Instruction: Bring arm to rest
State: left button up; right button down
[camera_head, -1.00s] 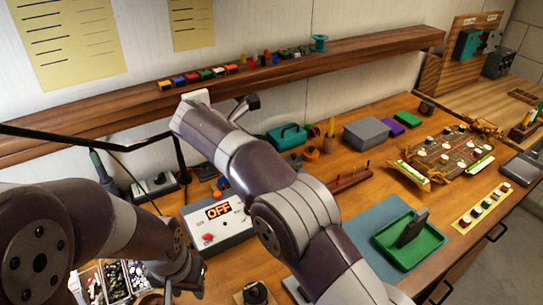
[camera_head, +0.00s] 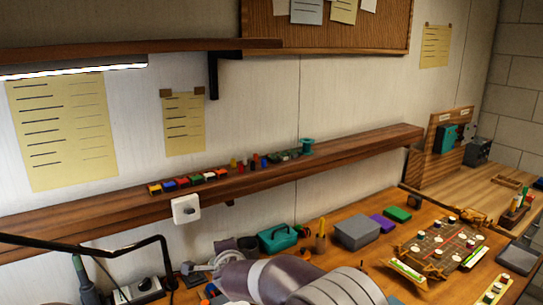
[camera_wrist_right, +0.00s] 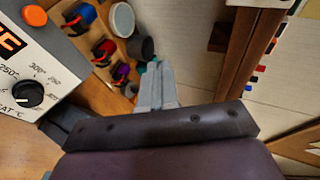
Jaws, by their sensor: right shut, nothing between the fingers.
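My right arm (camera_head: 290,280) rises into the bottom middle of the head view. Its gripper is hard to make out there. In the right wrist view my right gripper (camera_wrist_right: 155,85) shows with its two grey fingers together and nothing between them. Its fingertips point toward a wooden holder with coloured items, and I cannot tell how close they are. My left arm and left gripper are outside the head view.
A heat station with a dial (camera_wrist_right: 28,92) is left of the fingers in the wrist view. The wooden shelf (camera_head: 340,162) with small parts runs along the wall. On the bench stand a teal box (camera_head: 278,238), a grey box (camera_head: 357,232) and a black lamp arm (camera_head: 120,248).

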jog(key=s+d+f+n+g, duration=0.4)
jog(key=s+d+f+n, duration=0.3)
jog(key=s, duration=0.3)
jog(key=s+d+f+n+g, duration=0.4)
jog(key=s+d+n+g, duration=0.15)
jog(key=s+d, duration=0.4)
jog(key=s+d+n+g+h, duration=0.1)
jog(key=s+d+h, duration=0.2)
jog(key=s+d, duration=1)
jog(key=shift+d+r+n, duration=0.2)
jog(key=shift+r+n, duration=0.05)
jog(key=shift+n, duration=0.1)
